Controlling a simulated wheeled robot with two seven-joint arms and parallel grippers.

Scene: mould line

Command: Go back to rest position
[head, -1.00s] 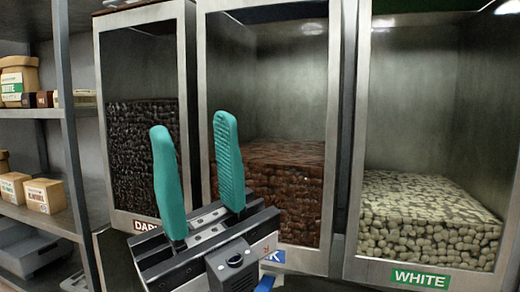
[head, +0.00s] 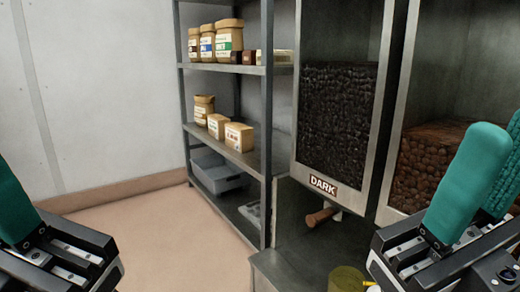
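My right gripper (head: 488,172) is at the right edge of the head view, in front of the dispenser bins. Its two teal fingers stand apart with nothing seen between them. My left gripper (head: 14,205) is at the lower left edge. Only one teal finger of it shows, and the other is cut off by the frame, so its opening cannot be seen. No held object shows in either gripper.
A bin labelled DARK (head: 340,110) and a bin with brown pieces (head: 425,160) stand at the right. A wooden handle (head: 321,216) and a yellowish container (head: 346,279) are below. Open floor (head: 160,235) lies left.

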